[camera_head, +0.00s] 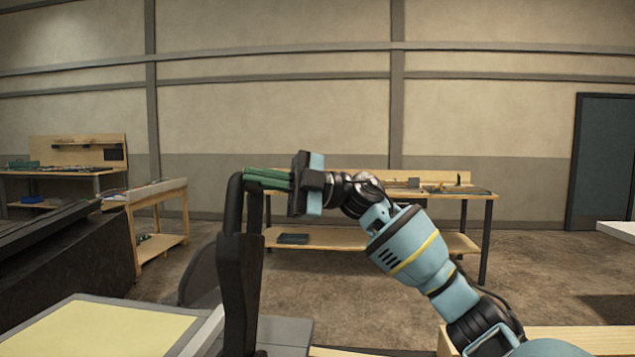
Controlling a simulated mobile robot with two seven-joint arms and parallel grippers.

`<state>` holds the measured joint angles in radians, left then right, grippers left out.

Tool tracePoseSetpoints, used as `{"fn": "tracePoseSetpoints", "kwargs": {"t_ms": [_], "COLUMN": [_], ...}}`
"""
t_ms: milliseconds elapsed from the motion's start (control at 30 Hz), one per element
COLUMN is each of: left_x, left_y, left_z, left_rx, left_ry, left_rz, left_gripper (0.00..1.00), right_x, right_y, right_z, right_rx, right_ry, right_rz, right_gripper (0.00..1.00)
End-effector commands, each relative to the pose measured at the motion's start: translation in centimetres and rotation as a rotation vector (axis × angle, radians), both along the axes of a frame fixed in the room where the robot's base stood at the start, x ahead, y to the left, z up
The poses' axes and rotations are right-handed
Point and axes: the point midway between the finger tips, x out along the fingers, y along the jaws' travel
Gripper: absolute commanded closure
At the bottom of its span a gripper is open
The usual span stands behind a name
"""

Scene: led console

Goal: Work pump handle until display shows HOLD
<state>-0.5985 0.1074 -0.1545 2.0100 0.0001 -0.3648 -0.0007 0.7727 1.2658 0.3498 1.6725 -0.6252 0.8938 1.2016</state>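The black pump handle (240,285) stands upright at the lower centre-left, with two dark uprights that bend at the top. My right gripper (268,178) comes in from the right at the handle's upper end. Green strips reach left from its dark and light-blue body to the top of the handle and overlap it. Whether the fingers are closed around the handle I cannot tell from this angle. My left gripper is out of view. No readable display or HOLD text shows.
Wooden workbenches (340,237) stand farther back, before a beige wall. A dark door (602,160) is at the right. Open concrete floor lies between.

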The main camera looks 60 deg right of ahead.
Motion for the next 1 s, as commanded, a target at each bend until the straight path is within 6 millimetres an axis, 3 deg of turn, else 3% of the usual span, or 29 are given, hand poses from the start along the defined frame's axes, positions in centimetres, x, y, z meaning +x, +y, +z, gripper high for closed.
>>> {"fn": "tracePoseSetpoints", "kwargs": {"t_ms": [33, 233, 600, 1000], "left_x": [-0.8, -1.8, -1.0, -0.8], "left_y": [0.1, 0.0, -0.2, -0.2], "left_z": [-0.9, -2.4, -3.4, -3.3], "left_rx": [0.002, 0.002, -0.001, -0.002], "left_ry": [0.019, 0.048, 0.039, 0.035], "left_rz": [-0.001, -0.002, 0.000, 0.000], "left_gripper": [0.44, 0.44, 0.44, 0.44], "right_x": [-0.1, -1.7, -5.1, -6.1], "right_y": [-0.7, -2.4, -6.1, -7.0], "right_z": [-0.9, -1.5, -2.2, -2.3], "right_rx": [0.003, 0.003, 0.001, -0.001], "right_ry": [0.008, 0.007, 0.004, 0.001], "right_rz": [-0.005, -0.002, 0.001, 0.002], "right_gripper": [1.00, 1.00, 1.00, 1.00]}}
